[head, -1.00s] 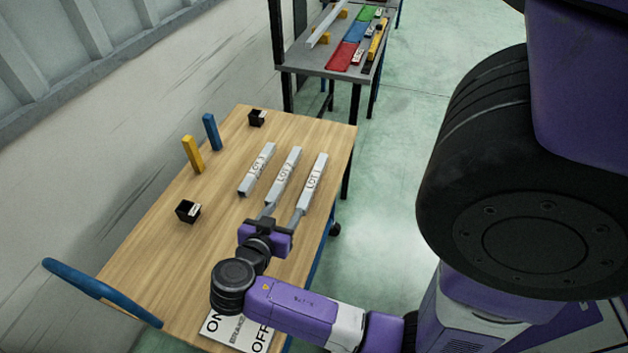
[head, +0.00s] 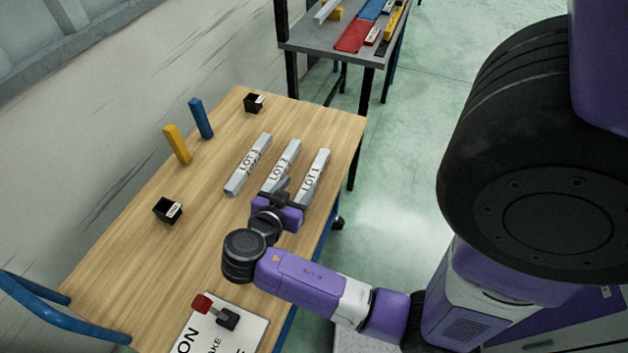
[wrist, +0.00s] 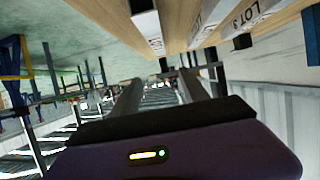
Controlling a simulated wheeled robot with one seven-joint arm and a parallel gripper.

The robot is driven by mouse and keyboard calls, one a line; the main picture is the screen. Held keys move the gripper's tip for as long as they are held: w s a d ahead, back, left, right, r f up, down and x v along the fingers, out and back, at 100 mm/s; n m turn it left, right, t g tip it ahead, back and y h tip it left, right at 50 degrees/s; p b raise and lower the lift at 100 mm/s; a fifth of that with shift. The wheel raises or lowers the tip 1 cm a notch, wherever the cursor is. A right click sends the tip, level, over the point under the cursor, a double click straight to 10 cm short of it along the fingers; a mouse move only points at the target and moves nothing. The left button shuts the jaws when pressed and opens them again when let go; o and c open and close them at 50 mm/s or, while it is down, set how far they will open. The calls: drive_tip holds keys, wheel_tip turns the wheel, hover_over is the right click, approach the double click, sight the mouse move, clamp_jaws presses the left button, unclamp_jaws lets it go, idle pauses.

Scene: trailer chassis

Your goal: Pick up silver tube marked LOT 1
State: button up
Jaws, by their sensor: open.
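The silver tube marked LOT 1 (head: 318,172) lies on the wooden table, rightmost of three parallel tubes. The LOT 2 tube (head: 289,155) and LOT 3 tube (head: 247,165) lie to its left. My gripper (head: 292,190) is open and empty at the near ends of the LOT 1 and LOT 2 tubes, and partly hides them. The wrist view appears upside down; there my gripper's fingers (wrist: 160,80) are apart with nothing between them, and the LOT 1 tube (wrist: 150,28) shows at the top. I cannot tell whether a finger touches a tube.
Two small black bins (head: 168,210) (head: 254,103), a yellow block (head: 177,144) and a blue block (head: 201,119) stand on the left side. A white panel with a red-knobbed lever (head: 214,312) is at the near end. A grey table (head: 330,53) with coloured trays stands beyond.

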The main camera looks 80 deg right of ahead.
drive_tip(key=b, duration=0.5)
approach(310, 181)
drive_tip(key=shift+s+d+f, duration=0.2)
drive_tip(key=shift+d+f, duration=0.3)
drive_tip(key=shift+f, duration=0.3)
drive_tip(key=p+x, duration=0.1)
drive_tip(key=x, duration=0.2)
drive_tip(key=r+p+x, duration=0.1)
drive_tip(key=x, duration=0.2)
drive_tip(key=shift+d, duration=0.4)
drive_tip(key=shift+s+d+f+p, duration=0.15)
drive_tip(key=shift+d+f+p, duration=0.2)
drive_tip(key=shift+d, duration=0.2)
clamp_jaws()
